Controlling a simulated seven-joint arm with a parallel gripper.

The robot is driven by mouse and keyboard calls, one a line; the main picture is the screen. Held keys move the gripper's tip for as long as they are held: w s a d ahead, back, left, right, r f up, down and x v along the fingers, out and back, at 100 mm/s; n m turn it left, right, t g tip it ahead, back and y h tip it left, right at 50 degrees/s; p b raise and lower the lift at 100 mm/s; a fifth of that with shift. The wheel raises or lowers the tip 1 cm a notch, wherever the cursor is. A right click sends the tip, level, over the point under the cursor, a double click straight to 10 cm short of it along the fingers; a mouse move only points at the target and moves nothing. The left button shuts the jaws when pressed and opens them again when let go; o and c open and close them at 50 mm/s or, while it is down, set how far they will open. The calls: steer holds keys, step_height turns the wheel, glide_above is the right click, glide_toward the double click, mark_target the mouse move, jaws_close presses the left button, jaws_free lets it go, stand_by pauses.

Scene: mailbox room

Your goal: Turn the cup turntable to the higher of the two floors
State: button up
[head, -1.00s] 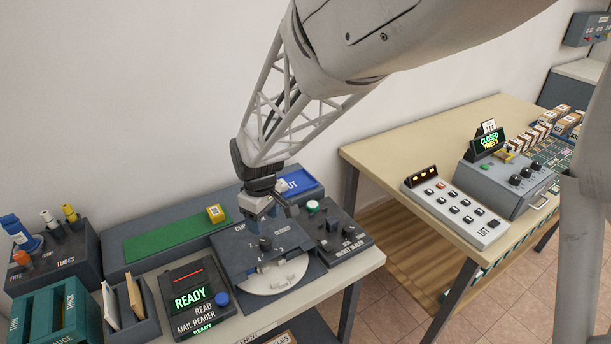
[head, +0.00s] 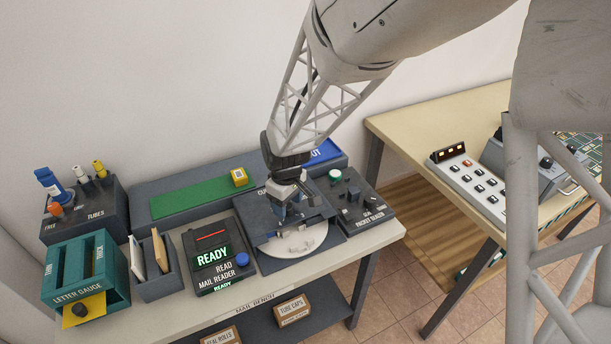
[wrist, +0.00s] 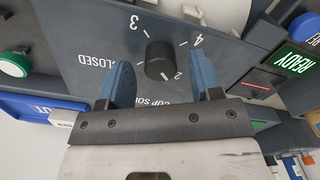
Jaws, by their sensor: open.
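The cup turntable is a dark panel (head: 263,219) with a pale round disc (head: 302,241) at its front, on the mail bench. In the wrist view its black knob (wrist: 159,57) stands between my fingers, with the marks CLOSED, 2, 3 and 4 around it, upside down. The knob's pointer appears to be near the 2, though its exact setting is hard to tell. My gripper (head: 283,213) is open over the panel, one blue-grey finger on each side of the knob; it also shows in the wrist view (wrist: 163,80). In the head view it hides the knob.
The mail reader (head: 218,270) reads READY beside the panel. A packet sealer (head: 360,212) stands to its right, and a green strip (head: 190,200) with a yellow box (head: 239,177) lies behind. A lift panel (head: 470,180) is on the other table (head: 425,125). A pale lattice column blocks the right side.

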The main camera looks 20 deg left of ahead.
steer(key=shift+f, duration=0.4)
jaws_close()
